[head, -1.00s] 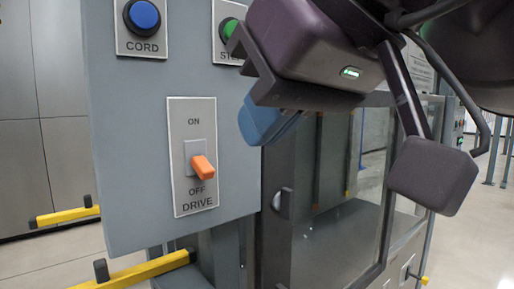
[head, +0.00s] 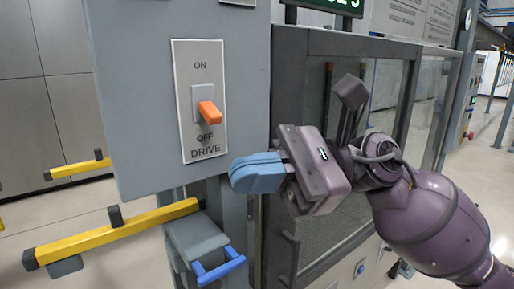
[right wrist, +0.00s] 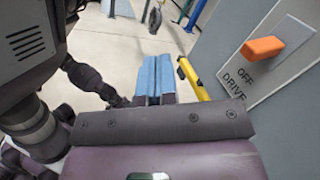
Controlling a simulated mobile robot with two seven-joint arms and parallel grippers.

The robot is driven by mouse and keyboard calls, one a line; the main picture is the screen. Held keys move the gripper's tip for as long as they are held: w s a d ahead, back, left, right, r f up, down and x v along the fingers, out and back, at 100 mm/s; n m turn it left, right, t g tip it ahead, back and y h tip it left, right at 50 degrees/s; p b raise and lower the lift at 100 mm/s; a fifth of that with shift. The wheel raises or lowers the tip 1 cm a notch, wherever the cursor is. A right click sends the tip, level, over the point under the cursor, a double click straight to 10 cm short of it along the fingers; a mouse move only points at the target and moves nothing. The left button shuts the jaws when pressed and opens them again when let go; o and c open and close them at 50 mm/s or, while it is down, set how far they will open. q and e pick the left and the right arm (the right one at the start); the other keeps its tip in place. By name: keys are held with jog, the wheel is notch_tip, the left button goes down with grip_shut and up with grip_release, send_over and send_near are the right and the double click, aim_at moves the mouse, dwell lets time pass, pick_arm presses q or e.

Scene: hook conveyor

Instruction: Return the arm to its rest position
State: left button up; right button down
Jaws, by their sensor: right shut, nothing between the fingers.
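My right gripper (head: 256,173) has blue fingers closed together, with nothing between them. In the head view it is in front of the cabinet, below and right of the drive switch, apart from it. It also shows in the right wrist view (right wrist: 153,76). The orange drive switch lever (head: 210,112) tilts down toward the OFF label. The same lever shows at the upper right of the right wrist view (right wrist: 263,48). My left gripper is not in view.
The grey control panel (head: 140,120) stands at the left. Yellow bars (head: 110,232) stick out below it, beside a grey box with a blue handle (head: 220,268). A glass-fronted cabinet (head: 385,90) is behind my right arm. Open floor lies at the far right.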

jog(key=w+d+f+m+t+y, duration=0.4)
jog(key=m+t, duration=0.3)
jog(key=m, duration=0.5)
jog(key=w+d+f+m+t+y, duration=0.2)
jog(key=w+d+f+m+t, duration=0.3)
jog(key=m+t, duration=0.45)
jog(key=w+d+f+m+t+h, duration=0.1)
jog(key=d+f+m+t+h, duration=0.35)
jog(key=f+m+h, duration=0.55)
jog(key=w+d+f+m+t+h, duration=0.2)
jog(key=d+f+m+t+h, duration=0.35)
jog(key=m, duration=0.85)
jog(key=s+d+f+m+g+h, duration=0.2)
jog(key=s+f+m, duration=0.4)
jog(key=f, duration=0.4)
jog(key=s+d+f+m+g+h, duration=0.3)
jog(key=s+f, duration=0.4)
jog(key=f, duration=0.4)
jog(key=s+d+f+m+g+h, duration=0.3)
jog(key=s+f+m, duration=0.4)
jog(key=f, duration=0.3)
jog(key=shift+d+f+m, duration=0.4)
jog(key=shift+d+m, duration=0.2)
jog(key=shift+m, duration=0.25)
jog(key=shift+g+h, duration=0.25)
